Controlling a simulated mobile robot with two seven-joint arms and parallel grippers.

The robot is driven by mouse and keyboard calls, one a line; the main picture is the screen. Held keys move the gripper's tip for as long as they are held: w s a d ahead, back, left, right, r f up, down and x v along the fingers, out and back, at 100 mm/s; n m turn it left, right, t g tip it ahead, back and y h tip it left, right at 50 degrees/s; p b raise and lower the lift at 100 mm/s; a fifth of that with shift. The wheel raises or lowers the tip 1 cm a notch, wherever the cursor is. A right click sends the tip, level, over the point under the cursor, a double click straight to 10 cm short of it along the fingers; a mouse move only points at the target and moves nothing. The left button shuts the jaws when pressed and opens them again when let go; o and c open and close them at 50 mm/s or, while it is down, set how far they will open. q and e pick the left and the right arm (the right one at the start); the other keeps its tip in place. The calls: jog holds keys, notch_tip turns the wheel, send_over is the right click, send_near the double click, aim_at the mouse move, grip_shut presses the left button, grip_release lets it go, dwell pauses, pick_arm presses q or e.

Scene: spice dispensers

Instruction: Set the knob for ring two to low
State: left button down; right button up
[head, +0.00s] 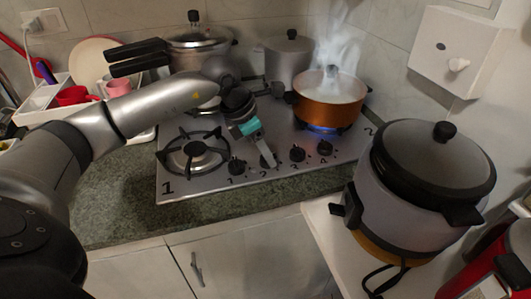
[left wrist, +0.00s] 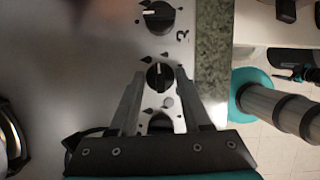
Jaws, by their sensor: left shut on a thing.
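The steel stove (head: 215,188) has a row of black knobs along its front edge. My left gripper (head: 268,160) reaches down over the second knob from the left. In the left wrist view, its two fingers (left wrist: 160,78) are shut on this black knob (left wrist: 160,76), one on either side. A white line on the knob points roughly up in that view. The knob above it (left wrist: 158,17) stands beside the printed 3. Another knob (left wrist: 160,122) is partly hidden by the gripper. The orange pot (head: 328,103) steams over a blue flame near the printed 2. My right gripper is not in view.
Ring 1 (head: 195,148) is bare at the front left. A pressure cooker (head: 200,45) and a grey pot (head: 289,58) stand at the back. A large rice cooker (head: 415,195) stands at the right. Green counter (head: 120,210) runs along the stove's front.

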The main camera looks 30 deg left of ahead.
pick_arm(q)
jog(key=shift+w+m+g+h, duration=0.1)
jog(key=shift+m+g+h, duration=0.2)
jog(key=shift+m, duration=0.7)
jog(key=shift+r+m, duration=0.1)
jog(key=shift+m, duration=0.4)
jog(key=m+g, duration=0.1)
jog(key=m, duration=0.1)
jog(key=m+h, duration=0.1)
jog(key=m, duration=0.1)
jog(key=shift+w+a+g, duration=0.1)
jog(key=shift+w+g, duration=0.05)
jog(key=shift+g, duration=0.25)
jog(key=m+g+b, duration=0.1)
jog(key=m, duration=0.2)
jog(key=shift+w+m, duration=0.1)
jog(key=shift+m, duration=0.2)
jog(key=shift+m+g, duration=0.5)
jog(key=shift+m, duration=0.5)
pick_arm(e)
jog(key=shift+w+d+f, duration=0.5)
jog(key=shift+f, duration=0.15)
pick_arm(q)
jog(key=shift+m, duration=0.3)
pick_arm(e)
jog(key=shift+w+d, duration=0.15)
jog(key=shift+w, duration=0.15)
